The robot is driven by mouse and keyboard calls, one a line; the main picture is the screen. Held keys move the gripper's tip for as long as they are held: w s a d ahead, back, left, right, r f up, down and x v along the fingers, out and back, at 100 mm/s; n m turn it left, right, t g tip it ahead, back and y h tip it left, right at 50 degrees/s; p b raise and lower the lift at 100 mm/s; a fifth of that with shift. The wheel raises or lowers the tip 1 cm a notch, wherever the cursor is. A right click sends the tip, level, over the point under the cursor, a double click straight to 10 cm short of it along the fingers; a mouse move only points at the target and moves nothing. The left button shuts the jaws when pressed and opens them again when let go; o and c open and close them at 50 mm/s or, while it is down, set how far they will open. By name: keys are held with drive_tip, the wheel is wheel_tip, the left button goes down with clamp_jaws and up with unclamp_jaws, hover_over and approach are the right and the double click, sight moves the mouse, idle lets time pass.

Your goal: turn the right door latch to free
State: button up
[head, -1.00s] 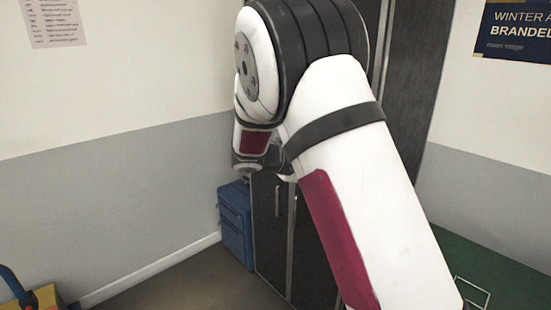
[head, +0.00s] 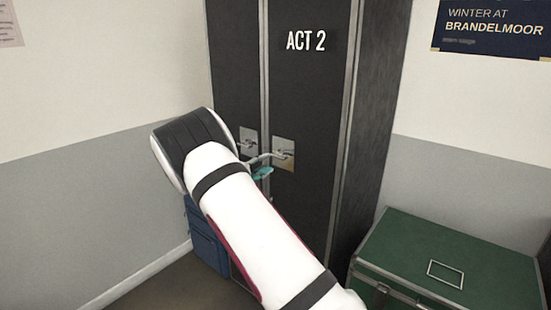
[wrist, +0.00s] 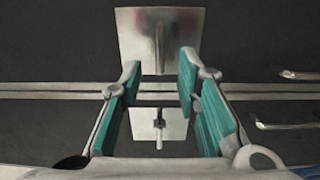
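The right door latch (head: 283,153) is a pale metal plate with a small lever on the right dark door. In the wrist view, which is turned sideways, I take its plate (wrist: 138,32) to be the upper, larger one. The lever shows between my fingertips, with gaps on both sides. My gripper (head: 268,165) is at this latch, partly hidden by my arm. Its teal-padded fingers show apart in the wrist view (wrist: 160,75), and nothing is held. I cannot tell whether the tips reach around the lever.
The left door latch (head: 248,143) is close beside, across the door seam. Two bar handles (wrist: 300,75) are on the doors. A green trunk (head: 450,250) stands right of the wardrobe (head: 315,100). A blue case (head: 205,240) stands at its left, partly behind my arm.

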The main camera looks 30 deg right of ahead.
sight(277, 157)
drive_tip(key=x, duration=0.7)
drive_tip(key=shift+s, duration=0.1)
clamp_jaws()
